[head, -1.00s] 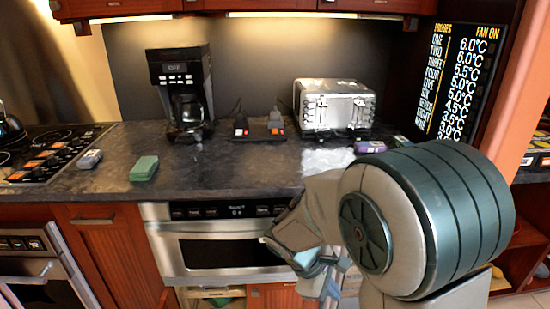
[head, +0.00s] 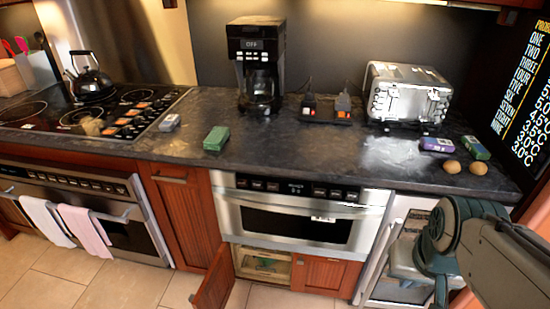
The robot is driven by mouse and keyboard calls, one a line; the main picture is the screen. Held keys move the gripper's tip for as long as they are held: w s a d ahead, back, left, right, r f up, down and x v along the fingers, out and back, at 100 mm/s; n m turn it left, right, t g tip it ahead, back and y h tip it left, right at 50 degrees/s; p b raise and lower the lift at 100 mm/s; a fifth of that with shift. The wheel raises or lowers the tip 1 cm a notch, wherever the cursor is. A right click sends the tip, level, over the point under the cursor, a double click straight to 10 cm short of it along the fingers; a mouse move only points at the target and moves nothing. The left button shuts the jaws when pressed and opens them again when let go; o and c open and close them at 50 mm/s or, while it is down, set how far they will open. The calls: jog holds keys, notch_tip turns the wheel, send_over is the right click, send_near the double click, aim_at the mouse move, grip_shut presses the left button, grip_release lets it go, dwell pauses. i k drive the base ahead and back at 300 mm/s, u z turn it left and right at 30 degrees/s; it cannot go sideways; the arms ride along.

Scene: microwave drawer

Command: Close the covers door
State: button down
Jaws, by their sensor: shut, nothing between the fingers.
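Below the microwave drawer (head: 300,219) is a low cabinet with two red-brown wooden doors. Its left door (head: 213,284) stands swung open, jutting out toward me. Its right door (head: 325,273) is shut. The open left half shows a pale interior (head: 262,263) with something green inside. The microwave drawer front looks shut. My arm comes in at the lower right, in front of a pale appliance and well to the right of the open door. I cannot make out my gripper's fingers in this view.
A pale appliance with a vertical handle (head: 374,257) stands right of the cabinet. An oven (head: 120,235) with hanging towels is at left. The counter (head: 330,155) holds a coffee maker (head: 257,65), a toaster (head: 408,95) and small items. Tiled floor lies clear left of the open door.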

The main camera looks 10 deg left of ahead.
aim_at(215, 290)
jog(key=z, duration=2.75)
jog(key=k, duration=2.35)
jog(key=u, duration=2.4)
jog(key=k, duration=0.5)
jog(key=u, duration=0.3)
